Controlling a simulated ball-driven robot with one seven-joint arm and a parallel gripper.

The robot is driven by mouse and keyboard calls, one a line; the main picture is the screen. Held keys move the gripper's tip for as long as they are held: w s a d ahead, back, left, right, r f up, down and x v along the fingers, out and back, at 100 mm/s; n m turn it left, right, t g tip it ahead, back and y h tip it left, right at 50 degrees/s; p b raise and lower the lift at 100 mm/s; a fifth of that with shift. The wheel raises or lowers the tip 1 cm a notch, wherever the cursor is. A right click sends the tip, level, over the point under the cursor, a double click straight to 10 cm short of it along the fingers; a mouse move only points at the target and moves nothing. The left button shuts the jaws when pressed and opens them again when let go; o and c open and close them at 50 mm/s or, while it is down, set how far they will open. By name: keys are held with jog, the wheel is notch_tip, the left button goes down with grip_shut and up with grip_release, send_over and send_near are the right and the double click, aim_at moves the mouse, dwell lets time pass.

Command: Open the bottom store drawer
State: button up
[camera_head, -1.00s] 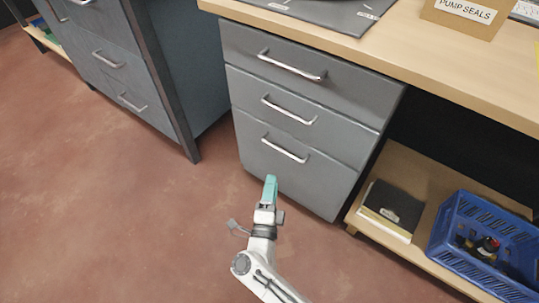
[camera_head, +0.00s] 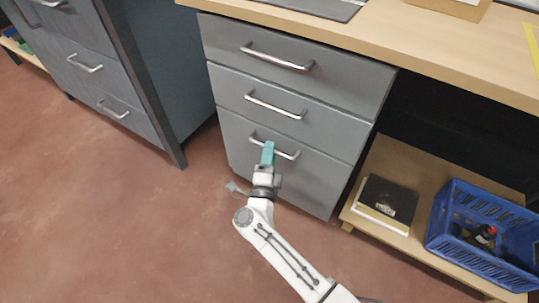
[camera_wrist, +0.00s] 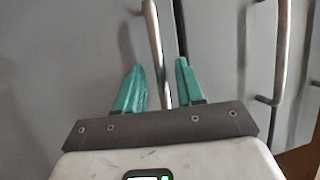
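The bottom drawer (camera_head: 300,182) of the grey drawer unit is shut, its front flush below the others. Its silver bar handle (camera_head: 285,154) is partly hidden behind my gripper (camera_head: 268,150). In the wrist view the teal fingers of my gripper (camera_wrist: 160,82) are apart, and the bottom handle (camera_wrist: 155,40) runs between them. The fingers stand one on each side of the bar with a gap; I cannot tell whether either touches it.
The middle drawer handle (camera_head: 273,105) and top drawer handle (camera_head: 277,57) are above; the middle one also shows in the wrist view (camera_wrist: 282,50). A dark-framed cabinet (camera_head: 160,70) stands left. A low shelf (camera_head: 385,240) with a blue crate (camera_head: 480,258) is right. Floor in front is clear.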

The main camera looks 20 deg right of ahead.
jog(key=shift+c, duration=0.5)
grip_shut()
